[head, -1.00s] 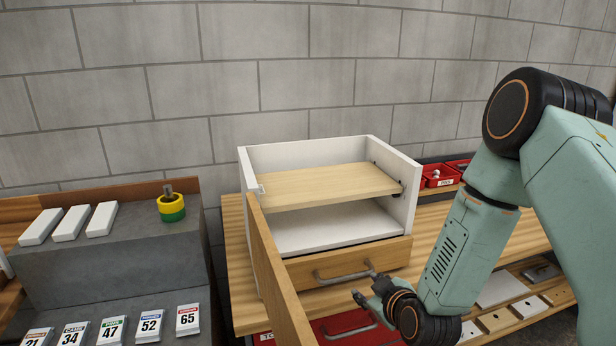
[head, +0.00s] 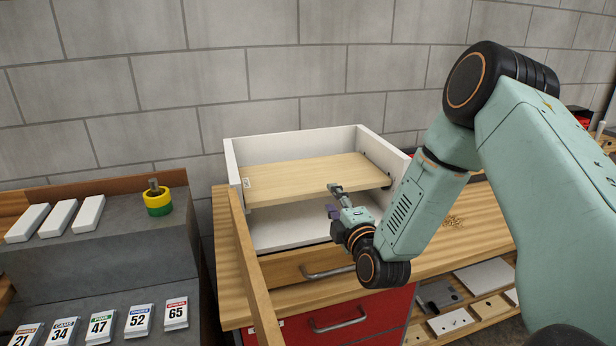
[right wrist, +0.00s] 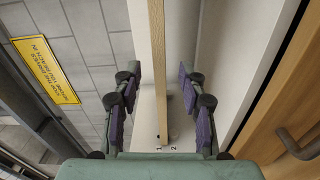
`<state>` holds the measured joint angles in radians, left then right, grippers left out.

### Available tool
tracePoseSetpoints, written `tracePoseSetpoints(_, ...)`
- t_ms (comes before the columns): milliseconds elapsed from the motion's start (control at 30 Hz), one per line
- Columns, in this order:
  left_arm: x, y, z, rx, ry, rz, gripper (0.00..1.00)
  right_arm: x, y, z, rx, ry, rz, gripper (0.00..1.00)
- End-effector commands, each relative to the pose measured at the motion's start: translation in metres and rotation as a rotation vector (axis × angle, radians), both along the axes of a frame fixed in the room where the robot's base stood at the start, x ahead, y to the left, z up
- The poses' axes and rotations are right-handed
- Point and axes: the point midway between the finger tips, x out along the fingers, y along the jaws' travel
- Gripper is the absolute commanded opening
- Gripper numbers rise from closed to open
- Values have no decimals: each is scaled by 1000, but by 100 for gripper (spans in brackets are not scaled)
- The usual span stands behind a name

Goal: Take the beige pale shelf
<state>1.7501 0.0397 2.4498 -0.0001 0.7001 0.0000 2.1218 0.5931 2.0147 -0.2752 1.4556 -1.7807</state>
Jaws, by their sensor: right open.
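The beige pale shelf (head: 300,178) lies flat inside the white open-topped cabinet (head: 237,158), resting part way up its walls. Its front edge faces me. My right gripper (head: 335,200) is open at the shelf's front edge, right of its middle. In the right wrist view the shelf (right wrist: 158,60) shows edge-on as a narrow tan strip between the two spread fingers of my right gripper (right wrist: 160,105). A gap shows on both sides, so the fingers do not touch it. My left gripper is not in view.
A wooden door (head: 250,265) stands open at the cabinet's left front. A wooden drawer front (head: 285,270) with a metal handle is below, above a red drawer (head: 375,318). A grey stepped stand (head: 100,250) at left holds white blocks, numbered cards and yellow-green rings (head: 158,200).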

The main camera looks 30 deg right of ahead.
Motion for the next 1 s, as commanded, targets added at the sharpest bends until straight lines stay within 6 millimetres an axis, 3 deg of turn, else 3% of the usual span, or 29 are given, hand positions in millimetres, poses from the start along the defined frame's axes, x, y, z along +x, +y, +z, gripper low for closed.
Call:
tracePoseSetpoints(233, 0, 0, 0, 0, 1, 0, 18, 5, -3, 2, -73, 9, -3, 42)
tracePoseSetpoints(800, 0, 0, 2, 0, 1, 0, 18, 68, -21, -1, -71, 9, 2, 42)
tracePoseSetpoints(1000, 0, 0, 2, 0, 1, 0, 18, 76, -23, -1, -68, 11, 1, 42)
